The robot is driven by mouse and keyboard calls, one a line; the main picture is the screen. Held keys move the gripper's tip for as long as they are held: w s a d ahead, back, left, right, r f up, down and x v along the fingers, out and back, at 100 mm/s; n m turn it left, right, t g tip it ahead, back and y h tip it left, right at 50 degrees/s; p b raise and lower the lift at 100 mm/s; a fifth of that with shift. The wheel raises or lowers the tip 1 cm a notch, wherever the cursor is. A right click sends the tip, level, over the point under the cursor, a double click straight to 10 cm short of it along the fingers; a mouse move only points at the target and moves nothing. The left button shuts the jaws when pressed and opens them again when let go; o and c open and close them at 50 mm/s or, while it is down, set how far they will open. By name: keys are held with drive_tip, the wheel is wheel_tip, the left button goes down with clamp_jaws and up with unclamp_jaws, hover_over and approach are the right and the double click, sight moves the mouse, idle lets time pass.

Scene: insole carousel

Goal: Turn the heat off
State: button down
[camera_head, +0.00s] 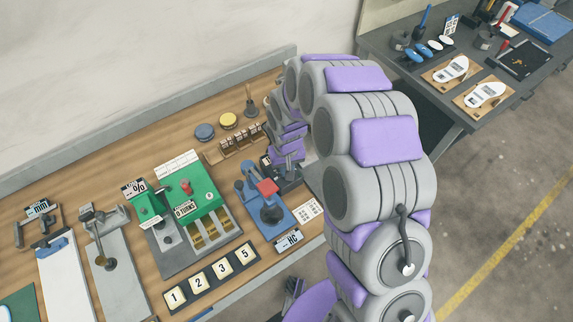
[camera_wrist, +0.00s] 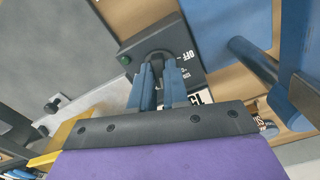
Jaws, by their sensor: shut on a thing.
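A dark control box (camera_wrist: 134,46) with a round dark knob (camera_wrist: 156,56) fills the upper middle of the wrist view. White "OFF" lettering is printed on the box to the right of the knob. Smaller white marks below it are too small to read. A green lamp (camera_wrist: 124,60) sits at the box's left edge. My gripper (camera_wrist: 157,72) has its two blue fingers on either side of the knob and is shut on it. In the head view my arm covers much of this spot, and my gripper is largely hidden beside the blue press.
A blue press (camera_head: 265,205) with a red pad stands left of my arm in the head view. A green-topped device (camera_head: 188,195) and number tiles (camera_head: 210,277) lie further left. A wooden rack (camera_head: 236,143) stands behind. A blue post (camera_wrist: 252,60) is close on the right in the wrist view.

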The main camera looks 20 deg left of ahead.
drive_tip(key=n+p, duration=0.2)
drive_tip(key=n, duration=0.2)
drive_tip(key=shift+n, duration=0.3)
drive_tip(key=n+p, duration=0.2)
drive_tip(key=n, duration=0.3)
drive_tip(key=n+p, duration=0.1)
drive_tip(key=n, duration=0.4)
drive_tip(key=shift+p, duration=0.3)
drive_tip(key=n+p, duration=0.1)
drive_tip(key=n, duration=0.3)
drive_tip(key=shift+n, duration=0.4)
drive_tip(key=shift+w, duration=0.1)
drive_tip(key=c, duration=1.2)
unclamp_jaws()
drive_tip(key=shift+a+f, duration=0.1)
drive_tip(key=shift+a, duration=0.05)
drive_tip(key=shift+o, duration=0.4)
